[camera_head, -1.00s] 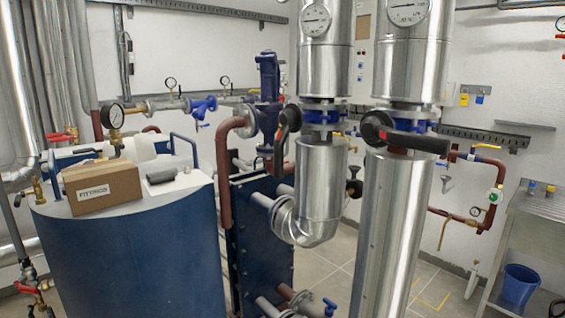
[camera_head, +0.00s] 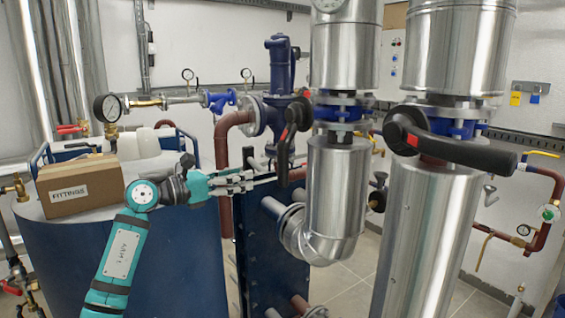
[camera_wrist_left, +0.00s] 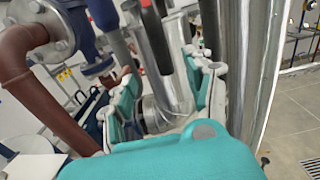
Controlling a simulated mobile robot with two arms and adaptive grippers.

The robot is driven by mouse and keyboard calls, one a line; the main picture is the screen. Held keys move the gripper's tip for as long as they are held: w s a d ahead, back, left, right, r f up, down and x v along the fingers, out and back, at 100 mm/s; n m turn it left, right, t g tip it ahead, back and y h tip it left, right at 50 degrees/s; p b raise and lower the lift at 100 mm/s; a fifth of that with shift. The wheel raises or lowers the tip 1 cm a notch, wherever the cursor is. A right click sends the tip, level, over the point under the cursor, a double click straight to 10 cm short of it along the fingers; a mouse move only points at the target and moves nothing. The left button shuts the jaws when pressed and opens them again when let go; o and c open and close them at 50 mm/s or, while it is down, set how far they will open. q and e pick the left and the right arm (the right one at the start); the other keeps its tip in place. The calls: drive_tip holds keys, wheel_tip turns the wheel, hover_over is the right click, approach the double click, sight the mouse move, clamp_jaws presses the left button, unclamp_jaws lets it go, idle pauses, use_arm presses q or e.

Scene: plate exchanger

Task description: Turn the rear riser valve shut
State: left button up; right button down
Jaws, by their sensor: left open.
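The rear riser is the silver clad pipe in the middle of the head view, with a blue valve (camera_head: 340,113) on it. Its black lever (camera_head: 291,140) with a red strip hangs down and toward the viewer on the valve's left side. My left gripper (camera_head: 264,181) is open and empty, left of the lever and slightly below it, fingers pointing right. They look apart from the lever. In the left wrist view my open fingers (camera_wrist_left: 163,72) frame a silver pipe and a dark handle with red beyond them. My right gripper is out of view.
The nearer riser (camera_head: 430,230) stands at right, its black lever (camera_head: 470,150) sticking out right. A red-brown pipe (camera_head: 222,160) and the dark blue plate exchanger (camera_head: 275,245) are close to my gripper. A FITTINGS box (camera_head: 80,185) sits on the blue tank (camera_head: 170,260).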

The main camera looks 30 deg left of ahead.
use_arm(q)
drive_tip(key=p, duration=0.2)
approach(279, 167)
drive_tip(key=x, duration=0.3)
drive_tip(key=p+x, duration=0.2)
drive_tip(key=x, duration=0.5)
drive_tip(key=shift+w, duration=0.1)
drive_tip(key=shift+w+d+f, duration=0.15)
drive_tip(key=shift+w+d, duration=0.1)
drive_tip(key=shift+w, duration=0.25)
clamp_jaws()
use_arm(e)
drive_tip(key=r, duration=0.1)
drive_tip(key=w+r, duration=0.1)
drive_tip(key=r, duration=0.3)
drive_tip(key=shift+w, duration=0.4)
